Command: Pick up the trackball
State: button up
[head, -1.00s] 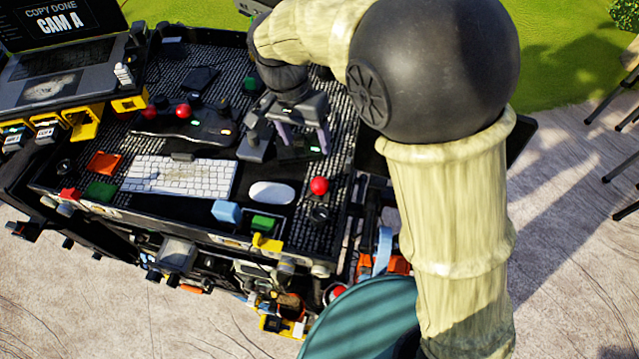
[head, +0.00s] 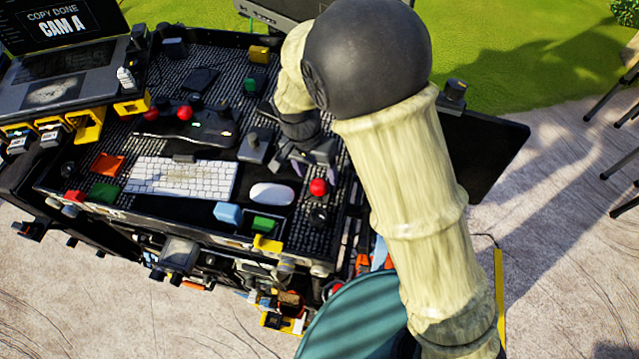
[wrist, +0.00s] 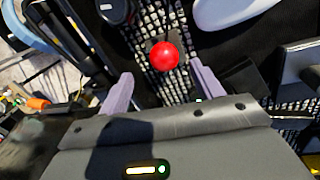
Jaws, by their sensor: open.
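The trackball (head: 318,187) is a bright red ball near the front right of the cart's ribbed black top. In the wrist view, the red ball (wrist: 164,56) sits on a small dark base, ahead of and between my two pale purple fingers. My gripper (head: 313,168) is open and empty, just behind the ball in the head view. In the wrist view, my gripper (wrist: 162,76) has a finger on each side of the ball's line, and a gap shows between each finger and the ball. The height between the fingertips and the ball is hard to tell.
A white mouse (head: 272,194) lies just left of the ball, with a white keyboard (head: 180,179) farther left. A dark round knob (head: 318,216) is in front of the ball. A joystick-like box (head: 255,147) stands left of my gripper. A dark monitor (head: 485,145) is at right.

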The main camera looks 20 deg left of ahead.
aim_at(317, 183)
jog(key=shift+s+f+p, duration=0.25)
jog(key=shift+f+p, duration=0.15)
jog(key=shift+d+f+p, duration=0.2)
jog(key=shift+f+p, duration=0.65)
jog(key=shift+f, duration=1.35)
jog(key=shift+w, duration=0.1)
jog(key=c, duration=1.1)
